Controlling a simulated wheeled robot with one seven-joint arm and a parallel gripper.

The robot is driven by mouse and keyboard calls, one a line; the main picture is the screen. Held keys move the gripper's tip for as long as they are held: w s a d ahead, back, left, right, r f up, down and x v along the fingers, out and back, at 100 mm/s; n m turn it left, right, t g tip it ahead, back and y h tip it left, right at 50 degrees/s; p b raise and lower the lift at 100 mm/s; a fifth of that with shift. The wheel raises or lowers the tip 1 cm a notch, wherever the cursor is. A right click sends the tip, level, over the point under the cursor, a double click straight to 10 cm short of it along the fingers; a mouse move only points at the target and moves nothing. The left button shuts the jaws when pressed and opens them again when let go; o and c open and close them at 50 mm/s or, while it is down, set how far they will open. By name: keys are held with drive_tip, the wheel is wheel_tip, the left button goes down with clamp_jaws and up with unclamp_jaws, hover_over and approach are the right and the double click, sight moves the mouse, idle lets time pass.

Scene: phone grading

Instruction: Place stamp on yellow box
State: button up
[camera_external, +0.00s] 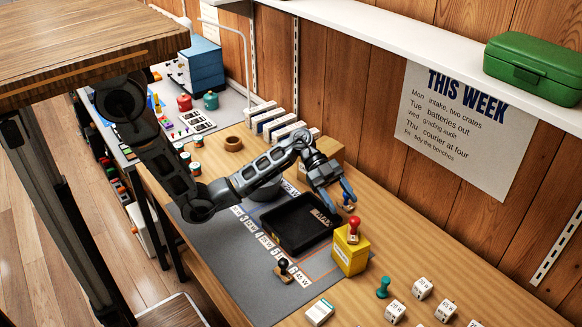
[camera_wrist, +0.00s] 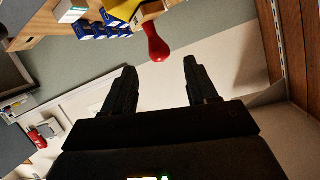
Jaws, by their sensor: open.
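The yellow box (camera_external: 350,257) stands upright at the right edge of the grey mat. A stamp with a red handle (camera_external: 353,226) appears to stand on top of it; in the wrist view its red handle (camera_wrist: 157,46) shows beyond my fingertips, with part of the yellow box (camera_wrist: 121,8) at the top edge. My gripper (camera_external: 337,197) is above and behind the box, apart from the red stamp. In the wrist view my gripper (camera_wrist: 159,72) has its fingers spread with nothing between them. A stamp with a black handle (camera_external: 284,267) stands on the mat.
A black tray (camera_external: 275,236) lies left of the box. A teal-handled stamp (camera_external: 383,287) and several white labelled cubes (camera_external: 422,288) are at the right front. A cardboard box (camera_external: 327,149) is behind.

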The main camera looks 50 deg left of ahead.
drive_tip(key=shift+v, duration=2.2)
